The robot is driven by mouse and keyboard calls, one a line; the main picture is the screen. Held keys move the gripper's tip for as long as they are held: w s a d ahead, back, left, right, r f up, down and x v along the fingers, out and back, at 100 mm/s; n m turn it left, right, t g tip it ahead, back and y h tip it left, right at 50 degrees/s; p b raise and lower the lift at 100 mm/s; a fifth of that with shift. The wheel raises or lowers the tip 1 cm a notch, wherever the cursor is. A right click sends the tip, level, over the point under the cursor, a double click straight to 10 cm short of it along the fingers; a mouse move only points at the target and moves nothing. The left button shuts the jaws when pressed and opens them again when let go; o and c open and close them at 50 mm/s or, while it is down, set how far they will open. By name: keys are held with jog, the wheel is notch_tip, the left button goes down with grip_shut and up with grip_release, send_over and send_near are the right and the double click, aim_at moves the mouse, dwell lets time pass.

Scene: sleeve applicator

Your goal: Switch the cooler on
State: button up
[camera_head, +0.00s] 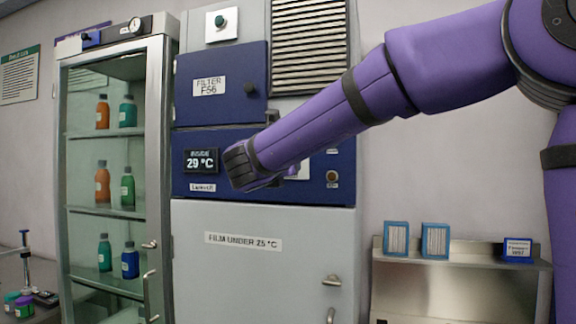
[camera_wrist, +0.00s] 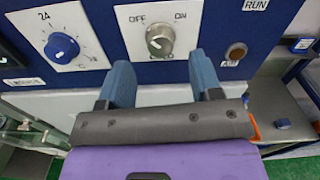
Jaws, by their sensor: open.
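The cooler's blue control panel (camera_head: 345,196) shows a display (camera_head: 201,161) reading 29 °C. In the wrist view, a silver rotary switch (camera_wrist: 160,40) sits on a white plate marked OFF at left and ON at right. I cannot tell which mark its pointer faces. My gripper (camera_wrist: 163,76) is open and empty, its two blue fingers on either side below the switch, apart from it. In the head view my wrist hides the switch. A round indicator (camera_wrist: 236,52) is right of the switch, near a RUN label (camera_wrist: 256,5), and looks unlit.
A blue temperature dial (camera_wrist: 62,47) is left of the switch. A FILTER door (camera_head: 222,105) is above the panel, and a grey door (camera_head: 245,275) labelled FILM UNDER 25 °C below. A glass cabinet (camera_head: 165,90) with bottles stands left; a metal shelf (camera_head: 455,262) stands right.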

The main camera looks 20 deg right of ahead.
jog(key=shift+x, duration=2.05)
jog(key=c, duration=0.9)
